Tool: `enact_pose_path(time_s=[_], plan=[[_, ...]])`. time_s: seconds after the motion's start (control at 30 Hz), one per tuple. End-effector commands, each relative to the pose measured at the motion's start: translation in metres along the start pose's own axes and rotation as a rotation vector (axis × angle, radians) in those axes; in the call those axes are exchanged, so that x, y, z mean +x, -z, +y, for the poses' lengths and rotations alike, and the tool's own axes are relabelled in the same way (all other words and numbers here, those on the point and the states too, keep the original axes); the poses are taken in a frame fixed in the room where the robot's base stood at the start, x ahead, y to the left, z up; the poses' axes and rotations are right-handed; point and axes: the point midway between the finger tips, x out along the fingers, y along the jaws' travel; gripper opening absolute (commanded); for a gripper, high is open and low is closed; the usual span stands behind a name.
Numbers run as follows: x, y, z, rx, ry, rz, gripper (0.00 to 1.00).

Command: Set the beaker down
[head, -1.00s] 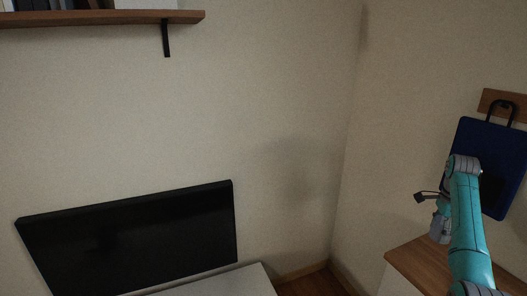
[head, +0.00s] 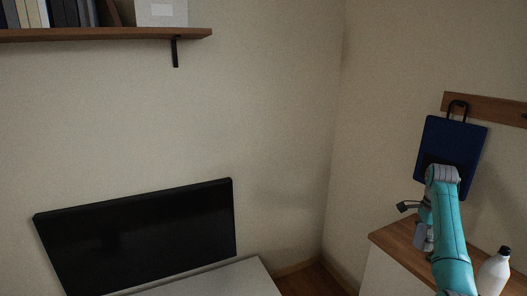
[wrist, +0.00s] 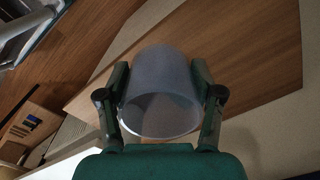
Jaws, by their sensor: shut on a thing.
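The beaker (wrist: 165,85), a translucent blue-grey cup, sits between the two fingers of my gripper (wrist: 162,100) in the wrist view. My gripper is shut on its sides, and its round rim faces the camera. In the head view the beaker (head: 422,237) hangs roughly upright below my gripper (head: 426,212), in front of the wooden counter top (head: 393,237). I cannot tell whether its base touches the wood.
A white bottle with a black cap (head: 494,272) stands on the counter at the right, close to my arm. A black monitor (head: 140,238) is at the left, below a wall shelf (head: 100,35).

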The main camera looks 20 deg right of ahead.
Motion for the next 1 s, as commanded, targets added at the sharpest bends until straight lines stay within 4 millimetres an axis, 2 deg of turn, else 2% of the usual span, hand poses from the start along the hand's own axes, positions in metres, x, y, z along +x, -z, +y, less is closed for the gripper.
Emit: enact_pose_path(time_s=[0.27,0.47,0.57,0.77,1.0], plan=[[0.031,-0.042,0.003,-0.139,-0.004,-0.001,0.31],[0.061,-0.083,0.010,-0.284,-0.003,-0.001,0.31],[0.084,-0.115,0.017,-0.394,-0.005,-0.002,0.31],[0.139,-0.194,0.047,-0.688,-0.005,-0.002,0.31],[0.203,-0.281,0.104,-1.061,-0.006,-0.003,0.31]])
